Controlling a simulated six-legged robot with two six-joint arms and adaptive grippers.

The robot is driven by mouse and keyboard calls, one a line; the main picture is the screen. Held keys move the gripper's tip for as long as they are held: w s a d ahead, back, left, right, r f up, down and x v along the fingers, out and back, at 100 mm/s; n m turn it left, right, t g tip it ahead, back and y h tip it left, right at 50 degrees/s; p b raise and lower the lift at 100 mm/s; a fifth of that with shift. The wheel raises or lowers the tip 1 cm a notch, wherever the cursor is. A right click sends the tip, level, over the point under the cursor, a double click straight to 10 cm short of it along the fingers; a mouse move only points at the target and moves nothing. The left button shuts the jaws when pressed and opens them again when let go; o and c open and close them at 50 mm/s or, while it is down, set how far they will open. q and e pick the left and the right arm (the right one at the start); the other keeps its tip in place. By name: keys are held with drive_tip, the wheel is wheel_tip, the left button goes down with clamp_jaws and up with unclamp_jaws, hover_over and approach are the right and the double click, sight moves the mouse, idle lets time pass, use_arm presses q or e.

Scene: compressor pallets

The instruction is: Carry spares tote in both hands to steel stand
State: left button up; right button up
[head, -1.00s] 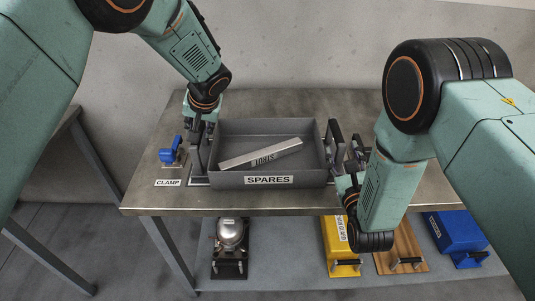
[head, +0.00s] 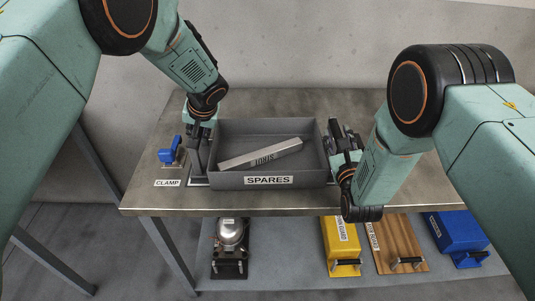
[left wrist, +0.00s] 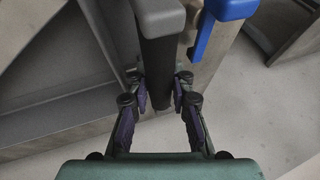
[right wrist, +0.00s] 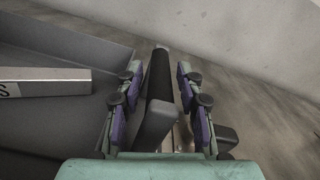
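The grey spares tote (head: 225,181) rests on the worktable, with a SPARES label on its front. A metal bar marked with text (head: 260,154) lies slantwise inside it. My left gripper (head: 199,135) is at the tote's left side. In the left wrist view its fingers (left wrist: 160,92) flank the dark left handle (left wrist: 162,65), with narrow gaps at the sides. My right gripper (head: 340,150) is at the tote's right side. In the right wrist view its fingers (right wrist: 158,85) stand apart on either side of the dark right handle (right wrist: 160,78). The steel stand cannot be identified for certain.
A blue clamp (head: 170,151) stands left of the tote beside its CLAMP label. The worktable (head: 260,202) has bare room to the right. The lower shelf holds a compressor (head: 230,234), a yellow box (head: 341,240), a wooden board (head: 398,240) and a blue box (head: 458,232). Another table frame (head: 55,262) is at left.

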use_arm(q)
drive_tip(key=c, duration=0.3)
use_arm(e)
drive_tip(key=c, duration=0.3)
use_arm(q)
clamp_jaws()
use_arm(e)
clamp_jaws()
use_arm(q)
drive_tip(key=shift+r, duration=0.1)
drive_tip(key=shift+w+r, duration=0.1)
drive_tip(key=shift+w, duration=0.05)
use_arm(e)
drive_tip(key=shift+w+r, duration=0.1)
drive_tip(key=shift+r, duration=0.05)
